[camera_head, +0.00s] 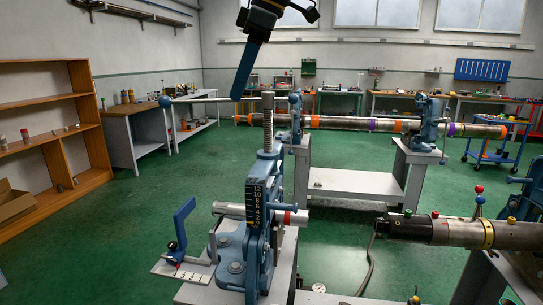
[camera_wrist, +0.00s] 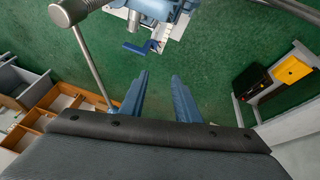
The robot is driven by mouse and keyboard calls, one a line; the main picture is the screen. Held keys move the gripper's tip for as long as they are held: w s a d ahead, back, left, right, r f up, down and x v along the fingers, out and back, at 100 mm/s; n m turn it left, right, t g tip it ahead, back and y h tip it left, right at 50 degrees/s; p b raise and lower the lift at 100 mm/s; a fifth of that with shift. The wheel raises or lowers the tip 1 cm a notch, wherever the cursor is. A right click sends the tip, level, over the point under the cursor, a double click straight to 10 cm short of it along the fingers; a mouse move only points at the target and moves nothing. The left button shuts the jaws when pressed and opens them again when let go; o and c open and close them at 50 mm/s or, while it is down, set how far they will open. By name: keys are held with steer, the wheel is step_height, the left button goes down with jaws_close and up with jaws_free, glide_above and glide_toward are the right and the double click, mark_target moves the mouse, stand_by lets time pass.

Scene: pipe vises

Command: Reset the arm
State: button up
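My gripper (camera_head: 238,97) hangs from the top of the head view, its blue fingers pointing down, above and left of the near blue pipe vise (camera_head: 257,215). The fingers overlap there and look like one bar. In the wrist view my gripper (camera_wrist: 160,76) shows two blue fingers apart with nothing between them, so it is open and empty. The near vise has a number scale, an upright threaded screw (camera_head: 268,125) and a short pipe (camera_head: 300,217) with a red band. A blue lever (camera_head: 181,225) stands at its left; it also shows in the wrist view (camera_wrist: 142,47).
A long banded pipe (camera_head: 350,123) rests in vises on a grey stand behind. A dark pipe tool (camera_head: 450,231) lies at right. A wooden shelf (camera_head: 35,130) stands at left. Green floor (camera_head: 120,225) is clear between shelf and vise. A bar (camera_wrist: 92,68) crosses the wrist view's left side.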

steer(key=s+d+f+m+h, duration=0.1)
steer(key=d+f+m, duration=0.5)
steer(key=f, duration=0.6)
steer(key=s+d+f+m+h, duration=0.2)
steer(key=d+f+m, duration=0.2)
steer(key=d+f, duration=0.65)
steer(key=s+d+f+m, duration=0.4)
steer(key=s+f, duration=0.3)
steer(key=f, duration=0.2)
steer(key=s+d+f+m+h, duration=0.1)
steer(key=s+d+f+m, duration=0.3)
steer(key=s+f, duration=0.4)
steer(key=shift+s+d+f+g, duration=0.25)
steer(key=shift+d+f+g, duration=0.2)
steer(key=shift+d, duration=0.25)
